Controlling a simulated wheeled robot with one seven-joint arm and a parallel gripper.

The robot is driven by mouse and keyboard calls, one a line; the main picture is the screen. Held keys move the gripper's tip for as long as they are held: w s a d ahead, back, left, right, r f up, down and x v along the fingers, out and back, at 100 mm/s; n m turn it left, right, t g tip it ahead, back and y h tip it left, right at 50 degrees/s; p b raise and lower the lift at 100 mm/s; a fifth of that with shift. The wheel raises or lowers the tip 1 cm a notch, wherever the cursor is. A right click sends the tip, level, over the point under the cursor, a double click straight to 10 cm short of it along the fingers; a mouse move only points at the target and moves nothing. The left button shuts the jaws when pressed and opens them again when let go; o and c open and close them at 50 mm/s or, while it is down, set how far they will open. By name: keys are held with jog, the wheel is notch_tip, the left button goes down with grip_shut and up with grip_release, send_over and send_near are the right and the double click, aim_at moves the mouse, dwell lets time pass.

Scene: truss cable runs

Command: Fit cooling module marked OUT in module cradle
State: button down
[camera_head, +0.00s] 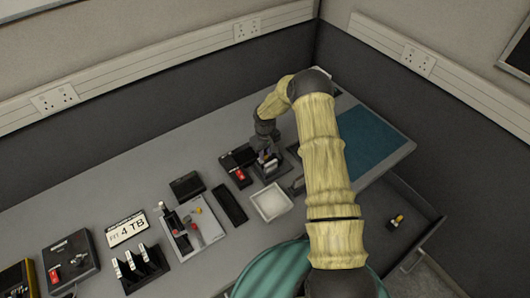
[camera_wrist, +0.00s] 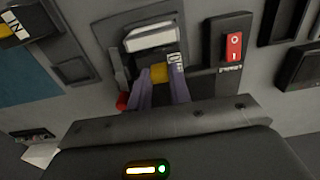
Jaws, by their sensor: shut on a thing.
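My gripper (camera_wrist: 161,90) is shut on a cooling module (camera_wrist: 158,75), whose yellow part shows between the purple fingers in the wrist view. White lettering beginning with O shows beside it, partly cut off. The module is at a dark cradle (camera_wrist: 122,62) with a pale block at its top end in this view. I cannot tell whether the module is fully seated. A red knob (camera_wrist: 122,102) is close to the left finger. In the head view my gripper (camera_head: 268,161) is low over the bench, and the module is largely hidden.
A red rocker switch (camera_wrist: 233,47) stands beside the cradle. A white tray (camera_head: 270,203) and black tray (camera_head: 230,205) lie nearby. The teal mat (camera_head: 372,143) is clear. A yellow and black module (camera_head: 397,219) lies in the open drawer; it reads IN in the wrist view (camera_wrist: 15,27).

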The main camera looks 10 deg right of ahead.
jog(key=shift+f, duration=0.1)
dwell(0.3)
jog(key=c, duration=0.9)
grip_release()
jog(key=shift+r+p, duration=1.85)
jog(key=shift+r, duration=1.9)
